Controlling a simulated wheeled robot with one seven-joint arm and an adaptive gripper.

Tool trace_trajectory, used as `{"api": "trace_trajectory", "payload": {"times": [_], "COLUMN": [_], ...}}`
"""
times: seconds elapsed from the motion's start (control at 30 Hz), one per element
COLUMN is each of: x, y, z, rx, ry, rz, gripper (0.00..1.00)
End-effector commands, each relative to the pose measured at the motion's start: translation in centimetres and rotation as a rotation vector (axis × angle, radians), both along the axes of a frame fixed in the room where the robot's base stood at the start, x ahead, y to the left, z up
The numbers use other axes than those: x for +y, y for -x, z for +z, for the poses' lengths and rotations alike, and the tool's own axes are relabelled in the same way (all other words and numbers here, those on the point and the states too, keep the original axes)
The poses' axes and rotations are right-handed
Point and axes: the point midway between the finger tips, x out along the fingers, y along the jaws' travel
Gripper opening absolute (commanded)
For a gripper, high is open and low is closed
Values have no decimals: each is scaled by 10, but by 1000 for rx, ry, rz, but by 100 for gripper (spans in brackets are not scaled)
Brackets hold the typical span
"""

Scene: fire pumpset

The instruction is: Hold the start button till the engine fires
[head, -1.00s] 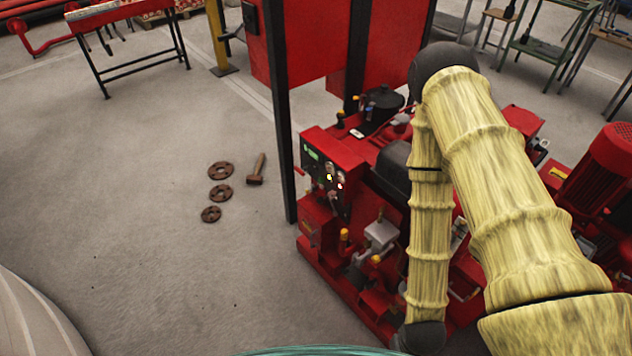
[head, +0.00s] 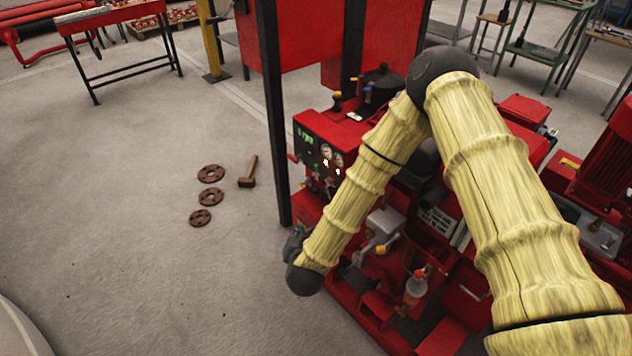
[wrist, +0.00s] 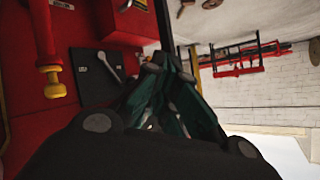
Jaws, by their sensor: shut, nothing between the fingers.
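The engine's control panel (head: 318,152) is a dark plate on a red box, with a small green display and two pale round gauges. I cannot make out which small fitting on it is the start button. My forearm crosses in front of the engine, and its wrist end is low and left of the panel, apart from it. My gripper (head: 293,243) shows only partly there, as a small dark shape. In the wrist view my gripper (wrist: 170,80) has dark green fingers that are shut and hold nothing. The panel's face cannot be clearly identified in the wrist view.
A black post (head: 272,130) stands left of the panel. Three rusty flanges (head: 210,197) and a hammer (head: 248,173) lie on the floor. A clear bottle with a red top (head: 415,285) sits on the engine base.

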Motion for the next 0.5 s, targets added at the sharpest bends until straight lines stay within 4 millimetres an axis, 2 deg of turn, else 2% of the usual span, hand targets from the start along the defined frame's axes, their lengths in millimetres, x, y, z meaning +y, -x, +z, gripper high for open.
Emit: {"api": "trace_trajectory", "payload": {"times": [0.03,0.1,0.2,0.33,0.5], "x": [11,22,32,38,40], "y": [-22,-46,-73,-92,-101], "z": [0,18,43,68,83], "rx": [-65,-146,-239,-314,-351], "ry": [-27,-58,-94,-125,-141], "rz": [-43,-102,-178,-250,-288], "gripper": [0,0,0,0,0]}}
